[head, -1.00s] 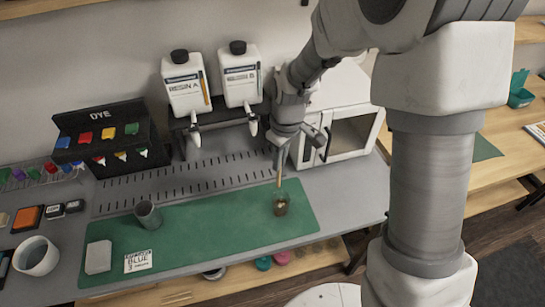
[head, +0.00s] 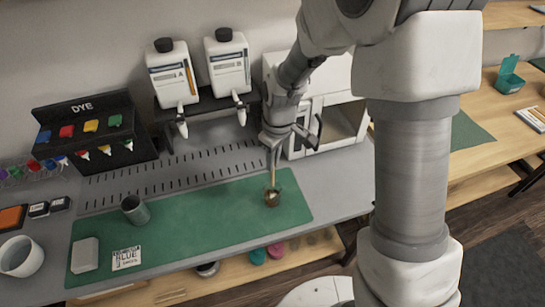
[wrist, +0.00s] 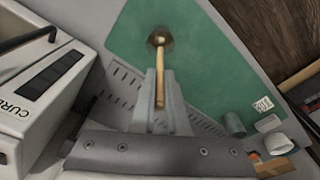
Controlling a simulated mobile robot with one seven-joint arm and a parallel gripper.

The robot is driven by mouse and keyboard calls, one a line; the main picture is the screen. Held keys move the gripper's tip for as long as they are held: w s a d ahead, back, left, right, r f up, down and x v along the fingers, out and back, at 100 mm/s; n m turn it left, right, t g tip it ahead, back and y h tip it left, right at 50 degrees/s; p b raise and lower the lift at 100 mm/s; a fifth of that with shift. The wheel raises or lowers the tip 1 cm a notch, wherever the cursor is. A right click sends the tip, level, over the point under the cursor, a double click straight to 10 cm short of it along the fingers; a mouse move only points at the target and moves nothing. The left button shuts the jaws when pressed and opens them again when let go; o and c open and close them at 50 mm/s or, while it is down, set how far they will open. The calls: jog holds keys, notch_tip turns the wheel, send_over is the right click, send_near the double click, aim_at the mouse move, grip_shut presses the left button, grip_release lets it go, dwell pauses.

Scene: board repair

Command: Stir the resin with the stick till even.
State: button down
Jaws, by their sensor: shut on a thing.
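My gripper (head: 274,150) is shut on a wooden stick (head: 272,176) and holds it nearly upright. In the wrist view the stick (wrist: 160,75) runs from between my fingers (wrist: 160,120) down to a small cup. The cup (head: 272,198) stands on the right part of the green mat (head: 200,222). It has a brownish look, and the stick's lower end is inside it. The cup also shows in the wrist view (wrist: 160,38). The resin's colour and evenness are too small to tell.
A grey cup (head: 135,210), a pale block (head: 85,255) and a card reading BLUE (head: 127,258) are on the mat's left part. Resin dispensers A (head: 172,75) and B (head: 229,65) hang behind. A white cure box (head: 335,120) stands close behind my gripper. A dye rack (head: 90,130) is at left.

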aim_at(272, 178)
jog(key=shift+f+b, duration=2.85)
jog(key=shift+f, duration=1.05)
